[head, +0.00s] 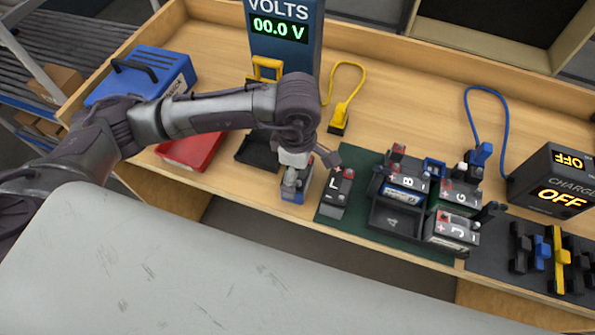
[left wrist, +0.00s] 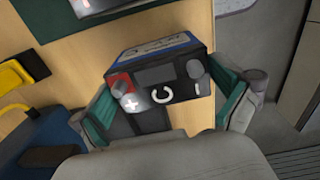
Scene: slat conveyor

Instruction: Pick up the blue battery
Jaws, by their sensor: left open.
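The blue battery (head: 292,196) stands on the wooden bench, left of the green mat, partly hidden by my gripper. In the left wrist view the battery (left wrist: 160,80) shows a dark top marked C, a red terminal, a grey terminal and a blue side. My left gripper (head: 297,177) is over it from above. In the left wrist view its green-padded fingers (left wrist: 168,104) are spread on either side of the battery, apparently with gaps. My right gripper is not in view.
A dark battery (head: 336,192) stands close on the right, on the green mat (head: 330,215). More batteries, including B (head: 403,190) and J (head: 452,230), stand farther right. A voltmeter (head: 284,35), red tray (head: 190,152), blue box (head: 145,75) and charger (head: 555,182) surround the area.

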